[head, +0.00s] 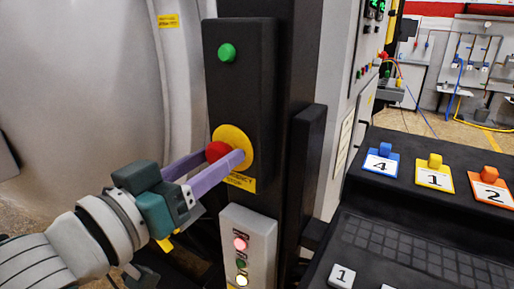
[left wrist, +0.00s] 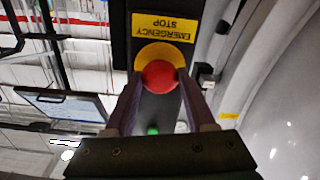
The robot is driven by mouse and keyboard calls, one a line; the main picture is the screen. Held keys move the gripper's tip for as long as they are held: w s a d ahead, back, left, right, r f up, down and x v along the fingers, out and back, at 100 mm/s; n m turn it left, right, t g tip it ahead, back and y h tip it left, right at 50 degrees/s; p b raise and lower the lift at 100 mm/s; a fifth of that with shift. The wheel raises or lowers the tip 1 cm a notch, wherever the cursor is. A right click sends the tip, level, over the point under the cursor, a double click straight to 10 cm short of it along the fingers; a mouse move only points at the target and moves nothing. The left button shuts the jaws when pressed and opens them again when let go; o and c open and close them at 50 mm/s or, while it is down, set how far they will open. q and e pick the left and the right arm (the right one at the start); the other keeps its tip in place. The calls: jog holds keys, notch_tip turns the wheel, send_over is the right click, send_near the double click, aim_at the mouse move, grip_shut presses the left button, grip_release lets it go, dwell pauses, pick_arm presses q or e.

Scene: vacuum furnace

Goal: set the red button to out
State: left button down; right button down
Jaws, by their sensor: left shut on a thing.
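The red button (head: 217,151) is a round emergency stop knob on a yellow disc (head: 236,136), set in a black upright panel (head: 240,93). My left gripper (head: 226,160) comes in from the left, with its purple fingers on either side of the button. It is shut on the button. In the left wrist view the red button (left wrist: 159,76) shows between the two fingertips (left wrist: 158,80), below the upside-down "EMERGENCY STOP" label (left wrist: 165,27). The near finger hides part of the button and disc in the head view. My right gripper is not in view.
A green button (head: 227,53) is above on the same panel. A grey box with lit lamps (head: 248,240) is below. At right, a dark console holds numbered blue (head: 381,163), yellow (head: 434,173) and orange (head: 490,187) tiles. A large grey curved wall (head: 75,80) is at left.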

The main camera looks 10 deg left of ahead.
pick_arm(q)
jog(key=shift+s+a+r, duration=0.1)
jog(key=shift+s+a, duration=0.1)
jog(key=shift+s, duration=0.3)
jog(key=shift+c, duration=1)
grip_release()
jog(key=shift+s, duration=0.15)
jog(key=v, duration=0.9)
jog(key=shift+s+a, duration=0.15)
jog(key=shift+s, duration=0.2)
